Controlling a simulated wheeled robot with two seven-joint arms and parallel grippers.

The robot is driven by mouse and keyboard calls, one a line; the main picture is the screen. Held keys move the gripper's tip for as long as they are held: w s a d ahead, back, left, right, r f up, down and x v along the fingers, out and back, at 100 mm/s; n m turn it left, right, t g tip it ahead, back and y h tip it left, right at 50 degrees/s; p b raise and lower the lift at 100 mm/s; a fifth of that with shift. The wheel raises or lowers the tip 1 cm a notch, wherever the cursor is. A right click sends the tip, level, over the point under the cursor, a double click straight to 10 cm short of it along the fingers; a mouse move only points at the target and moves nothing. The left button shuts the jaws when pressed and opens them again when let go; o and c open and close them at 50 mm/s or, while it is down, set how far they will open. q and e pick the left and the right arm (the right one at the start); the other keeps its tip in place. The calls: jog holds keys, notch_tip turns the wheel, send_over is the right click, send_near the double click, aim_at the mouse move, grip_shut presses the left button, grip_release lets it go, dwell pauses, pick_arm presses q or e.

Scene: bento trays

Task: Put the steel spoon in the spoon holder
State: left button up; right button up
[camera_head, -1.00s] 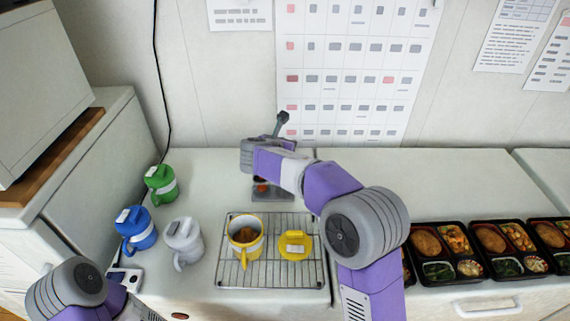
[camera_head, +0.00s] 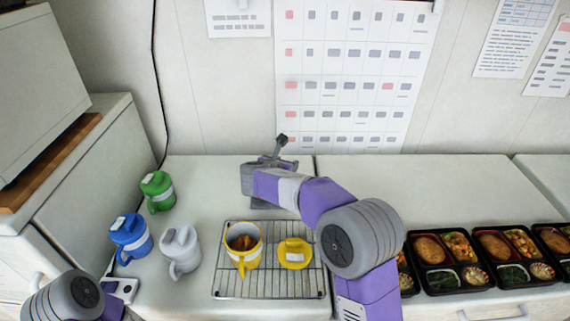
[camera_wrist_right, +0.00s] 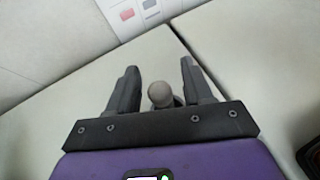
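My right gripper (camera_wrist_right: 160,88) has its two fingers apart in the right wrist view, with a rounded grey end (camera_wrist_right: 160,95) standing between them and clear gaps on both sides. It looks like the upper end of the steel spoon. In the head view my right gripper (camera_head: 268,164) is at the back of the counter, and a dark grey spoon end (camera_head: 281,141) sticks up beyond it. A grey base, seemingly the spoon holder (camera_head: 260,204), shows below the gripper, mostly hidden by my arm. My left gripper is out of view.
A wire rack (camera_head: 266,283) in front holds an open yellow mug (camera_head: 243,259) and a yellow lid (camera_head: 295,254). Green (camera_head: 158,192), blue (camera_head: 131,240) and white (camera_head: 181,251) lidded mugs stand left. Bento trays (camera_head: 446,262) line the right. The wall is close behind.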

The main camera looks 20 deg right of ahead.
jog(key=shift+r, duration=0.15)
jog(key=p+v, duration=0.2)
jog(key=v, duration=1)
jog(key=shift+s, duration=0.1)
